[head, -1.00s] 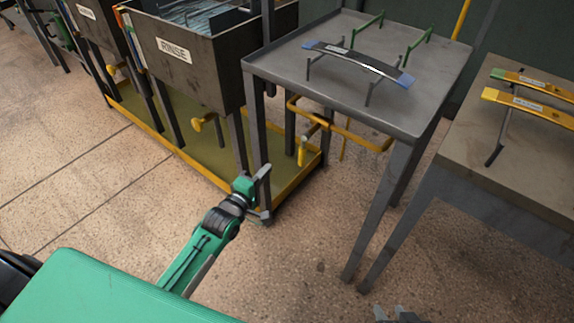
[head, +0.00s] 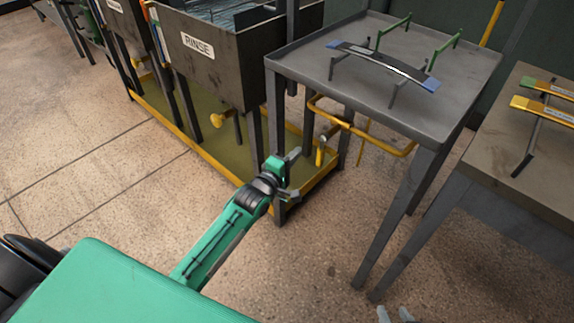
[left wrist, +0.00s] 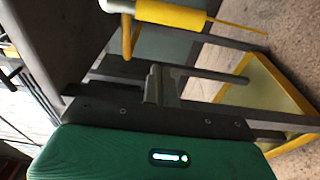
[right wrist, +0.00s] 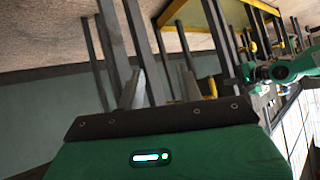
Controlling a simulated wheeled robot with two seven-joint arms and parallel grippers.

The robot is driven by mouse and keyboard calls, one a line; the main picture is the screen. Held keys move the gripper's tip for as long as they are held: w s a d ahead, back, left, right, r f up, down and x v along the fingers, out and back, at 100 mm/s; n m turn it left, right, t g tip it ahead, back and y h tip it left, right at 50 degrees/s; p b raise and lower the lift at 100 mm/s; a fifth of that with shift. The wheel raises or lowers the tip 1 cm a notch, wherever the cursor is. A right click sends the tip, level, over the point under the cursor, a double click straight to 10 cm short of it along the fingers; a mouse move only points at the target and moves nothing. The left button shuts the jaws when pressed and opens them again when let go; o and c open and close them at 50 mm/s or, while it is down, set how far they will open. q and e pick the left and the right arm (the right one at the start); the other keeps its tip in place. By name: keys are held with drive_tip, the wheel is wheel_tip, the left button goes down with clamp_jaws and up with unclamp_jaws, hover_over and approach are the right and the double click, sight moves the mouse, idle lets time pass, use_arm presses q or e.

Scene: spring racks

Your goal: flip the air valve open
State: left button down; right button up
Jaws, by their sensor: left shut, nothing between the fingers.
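A yellow lever handle (head: 320,154), which looks like the air valve's, hangs upright on the yellow pipe (head: 375,138) under the grey table. In the left wrist view the yellow handle (left wrist: 170,15) lies across the top, beyond the fingertips and apart from them. My left gripper (head: 293,174) is just left of and below the handle in the head view, beside the table leg. Its fingers (left wrist: 160,84) are together and empty in the left wrist view. My right gripper (head: 397,315) shows only its tips at the bottom edge. Its fingers (right wrist: 160,88) are apart and empty.
The grey table (head: 310,62) carries a curved leaf spring on stands. The rinse tank (head: 220,65) stands left of it, with a yellow knob (head: 217,119) below. A brown table (head: 480,140) is at the right. The floor (head: 290,270) in front is clear.

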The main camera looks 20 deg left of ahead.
sight(321, 153)
use_arm(q)
drive_tip(key=d, duration=0.2)
drive_tip(key=w+d, duration=0.1)
drive_tip(key=d, duration=0.1)
drive_tip(key=shift+w+b, duration=0.15)
drive_tip(key=shift+b, duration=0.25)
use_arm(e)
drive_tip(key=shift+w+a+r+t+y, duration=0.1)
drive_tip(key=shift+w+a+t+y, duration=0.15)
drive_tip(key=shift+a+t+y, duration=0.5)
use_arm(q)
drive_tip(key=shift+d, duration=0.1)
use_arm(e)
drive_tip(key=shift+s+a+g+h, duration=0.1)
drive_tip(key=shift+s+g+h, duration=0.05)
drive_tip(key=shift+g+h, duration=0.15)
